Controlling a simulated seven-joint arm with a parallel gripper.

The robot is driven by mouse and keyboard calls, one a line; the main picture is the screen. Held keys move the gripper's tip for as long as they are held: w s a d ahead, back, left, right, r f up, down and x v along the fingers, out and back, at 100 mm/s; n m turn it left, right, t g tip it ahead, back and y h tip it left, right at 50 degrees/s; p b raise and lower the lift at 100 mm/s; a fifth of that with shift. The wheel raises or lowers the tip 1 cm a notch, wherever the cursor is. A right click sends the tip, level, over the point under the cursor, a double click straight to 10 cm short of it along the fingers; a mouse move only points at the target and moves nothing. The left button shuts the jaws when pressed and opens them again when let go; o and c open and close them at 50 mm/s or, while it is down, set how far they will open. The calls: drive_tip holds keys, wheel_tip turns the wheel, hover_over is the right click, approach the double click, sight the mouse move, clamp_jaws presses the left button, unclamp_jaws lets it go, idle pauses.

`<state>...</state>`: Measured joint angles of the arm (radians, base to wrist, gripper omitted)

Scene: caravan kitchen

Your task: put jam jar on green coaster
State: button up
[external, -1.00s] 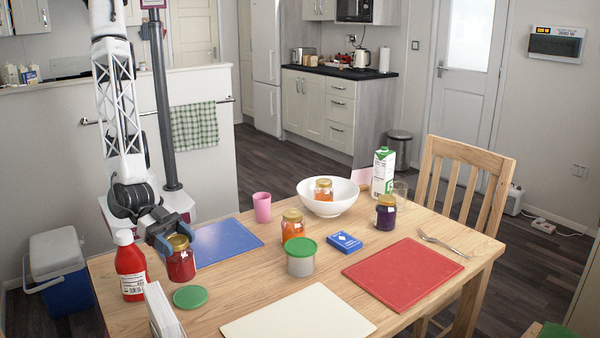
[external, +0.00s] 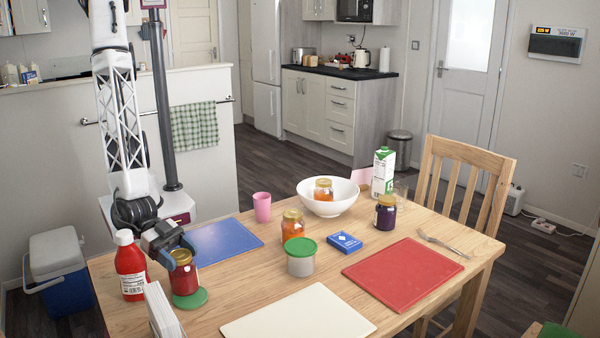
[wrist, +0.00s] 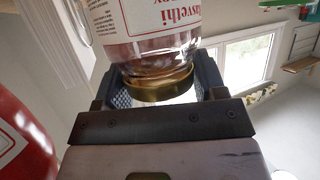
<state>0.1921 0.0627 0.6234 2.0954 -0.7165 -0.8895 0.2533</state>
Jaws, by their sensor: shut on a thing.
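A red jam jar (external: 184,280) with a gold lid stands upright in my gripper (external: 178,257) over the green coaster (external: 203,299). The jar's base hides most of the coaster; whether it touches or hovers just above, I cannot tell. My gripper is shut on the jar near its lid. In the wrist view the jar (wrist: 150,45) and its gold lid sit between the dark fingers of the gripper (wrist: 160,82).
A red sauce bottle (external: 130,268) stands close left of the jar. A white napkin holder (external: 162,312) is in front. A blue mat (external: 225,240) lies behind. A green-lidded tub (external: 300,262) and an orange jar (external: 292,227) stand to the right. Bare table lies between.

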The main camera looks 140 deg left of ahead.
drive_tip(key=o, duration=1.3)
drive_tip(key=shift+f, duration=0.1)
drive_tip(key=shift+s+d+r, duration=0.2)
drive_tip(key=shift+s+r, duration=0.15)
drive_tip(key=shift+s, duration=0.1)
drive_tip(key=v, duration=1.1)
drive_tip(key=shift+f, duration=0.1)
